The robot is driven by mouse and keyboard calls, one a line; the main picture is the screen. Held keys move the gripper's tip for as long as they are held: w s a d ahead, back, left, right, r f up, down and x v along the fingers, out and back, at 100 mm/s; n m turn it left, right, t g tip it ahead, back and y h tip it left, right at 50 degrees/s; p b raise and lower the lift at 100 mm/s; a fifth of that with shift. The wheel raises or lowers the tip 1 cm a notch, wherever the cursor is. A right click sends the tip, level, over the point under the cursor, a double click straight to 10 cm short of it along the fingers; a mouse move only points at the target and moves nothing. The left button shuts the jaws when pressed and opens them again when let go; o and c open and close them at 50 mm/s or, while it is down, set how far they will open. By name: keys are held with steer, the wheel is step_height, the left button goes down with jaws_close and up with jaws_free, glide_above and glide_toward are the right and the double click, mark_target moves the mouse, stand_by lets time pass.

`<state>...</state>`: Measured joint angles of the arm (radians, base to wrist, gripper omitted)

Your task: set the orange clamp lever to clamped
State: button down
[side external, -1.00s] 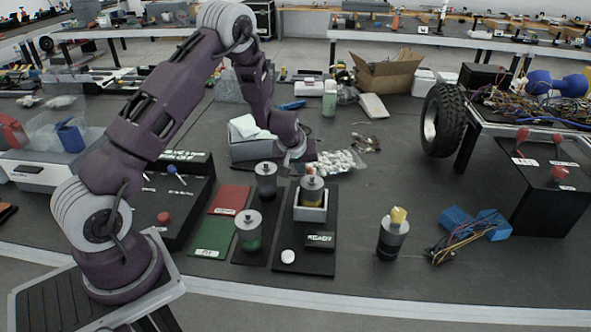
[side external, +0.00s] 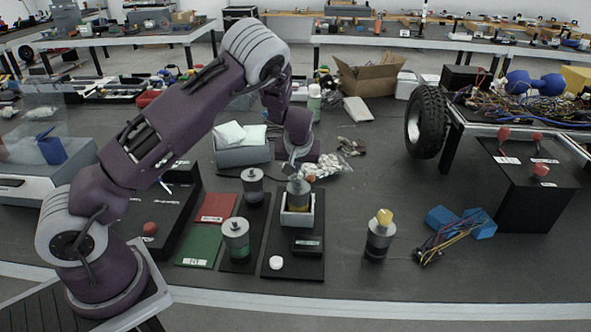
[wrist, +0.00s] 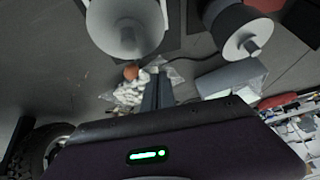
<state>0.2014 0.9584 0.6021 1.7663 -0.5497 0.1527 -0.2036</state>
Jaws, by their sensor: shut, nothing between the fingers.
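A small orange piece (side external: 311,178), which I take to be the clamp lever, shows just behind the grey canister (side external: 299,189) in the white-walled fixture (side external: 297,218). In the wrist view the orange piece (wrist: 131,72) is a small knob beside the fingers; its arm and setting cannot be made out. My gripper (side external: 291,166) is above and just behind the canister top, close to the orange piece. In the wrist view its fingers (wrist: 157,77) are together and empty, to the right of the knob. Whether they touch it cannot be told.
Two more canisters (side external: 253,188) (side external: 236,238) stand left of the fixture, and one with a yellow top (side external: 379,236) stands right. A grey bin (side external: 241,156) and a bag of white pieces (side external: 329,166) lie behind.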

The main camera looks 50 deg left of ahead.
steer(key=d+r, duration=0.7)
steer(key=shift+s+r, duration=0.15)
steer(key=shift+s, duration=0.05)
